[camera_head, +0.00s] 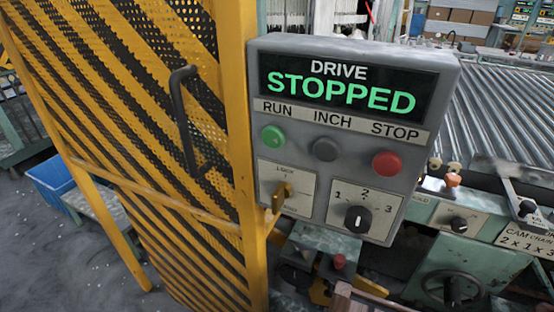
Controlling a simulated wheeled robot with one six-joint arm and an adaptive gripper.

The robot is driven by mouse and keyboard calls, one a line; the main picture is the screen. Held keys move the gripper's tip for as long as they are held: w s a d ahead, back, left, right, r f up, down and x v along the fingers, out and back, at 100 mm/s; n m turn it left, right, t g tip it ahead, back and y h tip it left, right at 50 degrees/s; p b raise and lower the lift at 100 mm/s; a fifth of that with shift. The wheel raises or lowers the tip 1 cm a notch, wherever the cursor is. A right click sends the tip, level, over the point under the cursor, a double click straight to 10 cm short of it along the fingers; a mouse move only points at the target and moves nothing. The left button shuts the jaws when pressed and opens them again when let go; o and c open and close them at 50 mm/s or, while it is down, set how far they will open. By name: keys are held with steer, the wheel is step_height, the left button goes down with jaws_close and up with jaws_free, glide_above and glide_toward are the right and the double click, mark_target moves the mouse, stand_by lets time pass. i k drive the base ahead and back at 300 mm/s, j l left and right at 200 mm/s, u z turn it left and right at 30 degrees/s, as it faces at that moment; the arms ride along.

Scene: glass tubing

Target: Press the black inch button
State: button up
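A grey control box (420,115) stands at the centre right of the head view. Its display (347,86) reads "DRIVE STOPPED" in white and green. Below it is a label strip reading RUN, INCH, STOP. The black inch button (324,149), dark grey to black and round, sits in the middle under INCH. A green button (272,138) is to its left and a red button (386,164) to its right. I cannot tell whether the inch button is pressed in. My gripper is not in view, and nothing covers the buttons.
A yellow and black mesh guard (130,90) with a dark handle (181,120) adjoins the box's left side. Below the buttons are a brass key (284,193) and a black rotary knob (357,218). A roller conveyor (500,110) lies right. A blue bin (52,182) stands left.

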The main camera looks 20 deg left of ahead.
mark_target(327, 149)
steer(key=k+u, duration=0.1)
steer(key=u, duration=0.25)
steer(key=k+u, duration=0.15)
steer(key=u, duration=0.15)
steer(key=k+j+u, duration=0.1)
steer(key=u, duration=0.25)
steer(key=j+z, duration=0.25)
steer(key=j, duration=0.15)
steer(key=j+z, duration=0.25)
steer(key=j, duration=0.15)
steer(key=l+u, duration=0.35)
steer(key=l, duration=0.15)
steer(key=l+u, duration=0.3)
steer(key=l, duration=0.25)
steer(key=l+u, duration=0.35)
steer(key=l, duration=0.2)
